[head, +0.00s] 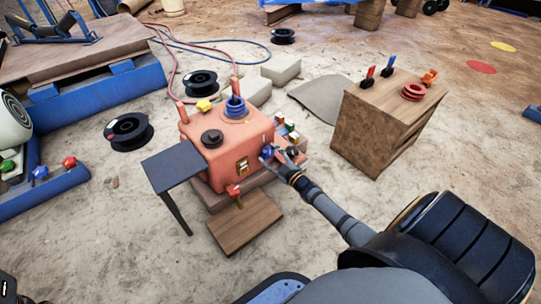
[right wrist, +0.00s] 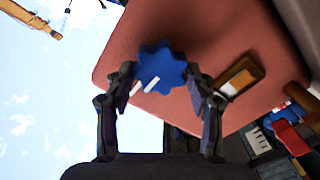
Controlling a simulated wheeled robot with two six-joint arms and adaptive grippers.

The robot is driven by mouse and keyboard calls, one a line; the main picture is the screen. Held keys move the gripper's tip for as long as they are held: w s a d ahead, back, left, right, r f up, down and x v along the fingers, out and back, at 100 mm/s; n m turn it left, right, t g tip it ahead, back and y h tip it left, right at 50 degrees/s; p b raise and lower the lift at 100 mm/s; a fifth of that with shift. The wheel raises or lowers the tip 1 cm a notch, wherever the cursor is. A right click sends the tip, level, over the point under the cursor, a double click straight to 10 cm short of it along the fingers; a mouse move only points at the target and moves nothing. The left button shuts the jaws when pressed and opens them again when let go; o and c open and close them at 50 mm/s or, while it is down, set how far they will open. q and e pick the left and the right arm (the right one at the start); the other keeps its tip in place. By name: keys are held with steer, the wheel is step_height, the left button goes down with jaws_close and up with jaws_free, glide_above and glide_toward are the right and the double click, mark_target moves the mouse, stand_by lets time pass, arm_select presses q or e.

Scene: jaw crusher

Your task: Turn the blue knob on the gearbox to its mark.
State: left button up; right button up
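The gearbox (head: 215,150) is a salmon-red box on a low block in the middle of the head view. The blue knob (head: 267,151) sits on its right-hand side. My right gripper (head: 272,154) reaches it from the lower right. In the right wrist view, the scalloped blue knob (right wrist: 160,66) is between the two fingertips, which meet its edges on both sides. A short white line shows on the knob, and another white line (right wrist: 135,88) lies beside it on the red face; they look slightly offset. My left gripper is not in view.
A dark side table (head: 172,166) and a wooden board (head: 245,222) stand by the gearbox. A wooden block with small controls (head: 385,125) is at the right. Black spools (head: 129,131) and hoses lie on the sand.

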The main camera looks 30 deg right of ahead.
steer(key=o, duration=0.4)
steer(key=shift+c, duration=0.2)
steer(key=s, duration=1.2)
steer(key=shift+d, duration=0.45)
